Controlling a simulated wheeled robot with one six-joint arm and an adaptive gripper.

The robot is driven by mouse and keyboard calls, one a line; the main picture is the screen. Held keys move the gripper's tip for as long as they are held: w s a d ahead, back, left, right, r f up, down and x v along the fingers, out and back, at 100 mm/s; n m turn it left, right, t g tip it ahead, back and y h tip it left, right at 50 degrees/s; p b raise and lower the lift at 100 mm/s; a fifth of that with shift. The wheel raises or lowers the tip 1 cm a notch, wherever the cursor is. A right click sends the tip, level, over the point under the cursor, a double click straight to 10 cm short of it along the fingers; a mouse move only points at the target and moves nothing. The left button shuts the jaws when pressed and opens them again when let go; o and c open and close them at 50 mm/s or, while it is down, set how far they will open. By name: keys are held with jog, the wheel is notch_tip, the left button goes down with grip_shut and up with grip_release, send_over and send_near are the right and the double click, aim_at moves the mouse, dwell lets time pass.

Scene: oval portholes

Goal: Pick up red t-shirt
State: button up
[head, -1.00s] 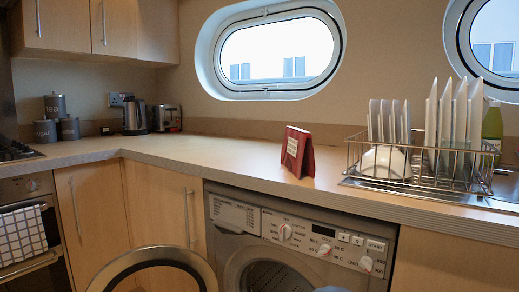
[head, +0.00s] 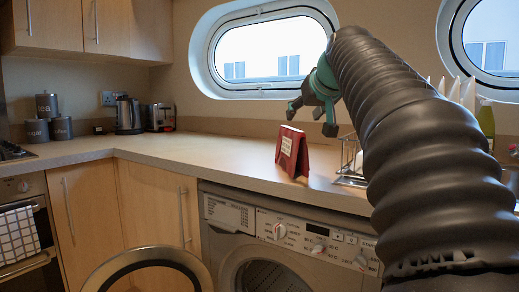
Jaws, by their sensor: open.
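A red folded item (head: 293,152) with a pale patch on its front stands like a tent on the worktop, above the washing machine. It is the only red thing in view; I cannot tell that it is a t-shirt. My gripper (head: 311,116), with green and dark fingers, is open and empty. In the picture it is just above and slightly right of the red item, apart from it. How far apart in depth I cannot tell. My dark ribbed arm covers the right side of the view.
The worktop (head: 220,150) is clear left of the red item. A dish rack (head: 350,157) with plates is mostly hidden behind my arm. The washing machine (head: 290,240) has its round door (head: 150,255) swung open. A kettle (head: 128,115) and toaster (head: 160,117) stand at the back left.

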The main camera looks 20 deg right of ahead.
aim_at(292, 129)
jog(key=x, duration=0.8)
jog(key=shift+w+d, duration=0.3)
jog(key=shift+w, duration=0.1)
jog(key=x, duration=0.5)
jog(key=shift+d, duration=0.35)
grip_shut()
